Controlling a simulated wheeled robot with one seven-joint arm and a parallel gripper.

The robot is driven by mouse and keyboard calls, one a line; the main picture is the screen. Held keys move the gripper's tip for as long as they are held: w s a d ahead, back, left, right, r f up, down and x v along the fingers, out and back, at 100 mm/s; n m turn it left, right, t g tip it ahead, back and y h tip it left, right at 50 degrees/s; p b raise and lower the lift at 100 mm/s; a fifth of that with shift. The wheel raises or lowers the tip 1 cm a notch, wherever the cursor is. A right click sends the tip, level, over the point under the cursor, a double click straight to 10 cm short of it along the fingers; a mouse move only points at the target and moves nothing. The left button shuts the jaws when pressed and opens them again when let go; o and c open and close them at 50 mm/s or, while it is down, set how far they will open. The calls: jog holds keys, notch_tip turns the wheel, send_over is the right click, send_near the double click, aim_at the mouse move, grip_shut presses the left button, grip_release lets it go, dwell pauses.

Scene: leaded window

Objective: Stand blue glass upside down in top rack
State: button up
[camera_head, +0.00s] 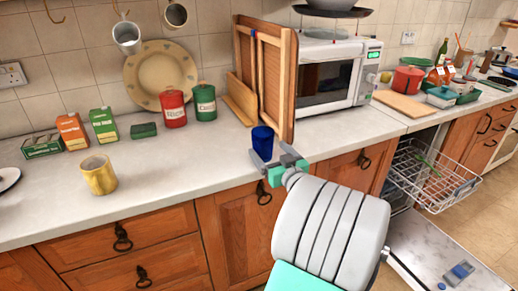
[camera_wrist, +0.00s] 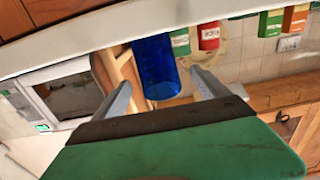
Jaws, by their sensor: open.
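The blue glass (camera_head: 262,140) stands upright near the counter's front edge. In the wrist view, which is upside down, the blue glass (camera_wrist: 157,66) shows between the finger ends, its open rim towards me. My gripper (camera_head: 273,160) is open at the glass; the fingers in the wrist view (camera_wrist: 161,79) lie on either side, with a visible gap at the right. The glass's base is hidden by my gripper in the head view. The top rack (camera_head: 420,166), a white wire basket, is pulled out at the right, with a green item and something bluish in it.
The open dishwasher door (camera_head: 425,245) lies low at the right. A wooden folding rack (camera_head: 262,75) and microwave (camera_head: 335,75) stand behind the glass. A yellow mug (camera_head: 99,176) stands on the counter (camera_head: 160,190) at left; the counter between mug and glass is clear.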

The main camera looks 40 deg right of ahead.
aim_at(267, 147)
jog(key=x, duration=0.3)
jog(key=p+x, duration=0.1)
jog(key=x, duration=0.2)
jog(key=shift+s+d+f, duration=0.15)
jog(key=shift+d+f, duration=0.05)
grip_shut()
dwell(0.5)
